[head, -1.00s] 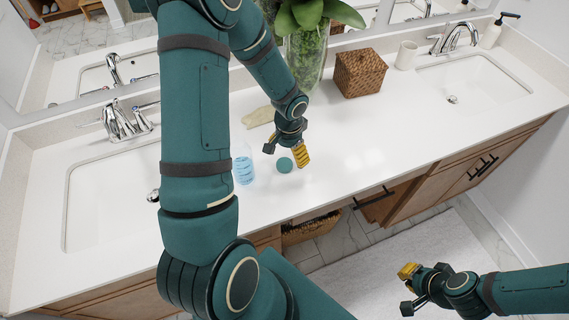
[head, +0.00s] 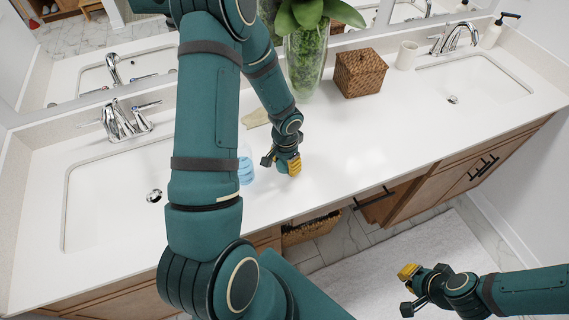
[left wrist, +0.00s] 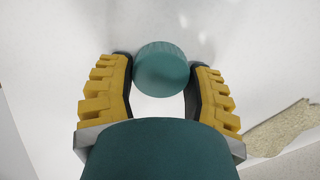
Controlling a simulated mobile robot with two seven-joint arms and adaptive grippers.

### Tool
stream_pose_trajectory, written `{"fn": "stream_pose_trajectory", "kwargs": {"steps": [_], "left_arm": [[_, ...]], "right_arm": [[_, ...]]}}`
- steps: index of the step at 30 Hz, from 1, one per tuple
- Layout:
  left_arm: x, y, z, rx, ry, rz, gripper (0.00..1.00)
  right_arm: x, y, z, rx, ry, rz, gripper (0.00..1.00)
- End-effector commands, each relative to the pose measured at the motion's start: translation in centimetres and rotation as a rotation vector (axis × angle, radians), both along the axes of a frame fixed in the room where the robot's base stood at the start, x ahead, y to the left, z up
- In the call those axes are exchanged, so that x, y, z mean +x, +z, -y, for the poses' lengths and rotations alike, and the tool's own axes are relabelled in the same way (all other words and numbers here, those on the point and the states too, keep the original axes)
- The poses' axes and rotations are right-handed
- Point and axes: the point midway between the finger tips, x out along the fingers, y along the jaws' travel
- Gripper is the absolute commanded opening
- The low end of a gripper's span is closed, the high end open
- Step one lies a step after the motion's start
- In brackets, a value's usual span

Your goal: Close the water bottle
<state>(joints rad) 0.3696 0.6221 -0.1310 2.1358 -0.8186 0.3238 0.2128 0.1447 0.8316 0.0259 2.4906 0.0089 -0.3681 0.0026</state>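The water bottle (head: 246,170), clear with blue liquid, stands on the white counter, partly hidden behind my left arm. Its top cannot be made out. The round teal cap (left wrist: 162,68) lies on the counter in the left wrist view, between the tips of the yellow-padded fingers. In the head view my left gripper hides it. My left gripper (head: 284,165) points down at the counter, just right of the bottle; it also shows in the left wrist view (left wrist: 162,75). It is open around the cap. My right gripper (head: 408,290) is open and empty, low over the floor.
A green-filled glass vase (head: 304,65) and a wicker box (head: 360,74) stand at the back. A beige flat item (head: 255,118) lies behind my left gripper. Sinks are at left (head: 90,205) and right (head: 480,85). The counter right of my left gripper is clear.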

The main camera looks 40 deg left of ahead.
Motion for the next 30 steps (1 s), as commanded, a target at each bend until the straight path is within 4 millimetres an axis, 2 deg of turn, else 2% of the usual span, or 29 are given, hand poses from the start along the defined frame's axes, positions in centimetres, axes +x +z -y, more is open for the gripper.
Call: {"fn": "stream_pose_trajectory", "kwargs": {"steps": [11, 14, 24, 30], "left_arm": [[0.0, 0.1, 0.0, 0.000, 0.000, 0.000, 0.38], [0.1, 0.7, 0.0, 0.001, 0.001, 0.002, 0.38], [0.1, 6.8, -0.1, 0.001, 0.003, 0.004, 0.38], [0.0, 9.4, 0.0, 0.001, 0.000, 0.002, 0.38]], "right_arm": [[0.0, 0.0, 0.0, 0.000, 0.000, 0.000, 0.00], [0.0, 0.1, 0.0, 0.000, 0.000, 0.000, 0.00], [0.0, 1.1, 0.1, 0.002, 0.000, 0.000, 0.00], [0.0, 1.4, 0.1, 0.003, 0.000, 0.001, 0.00]]}}
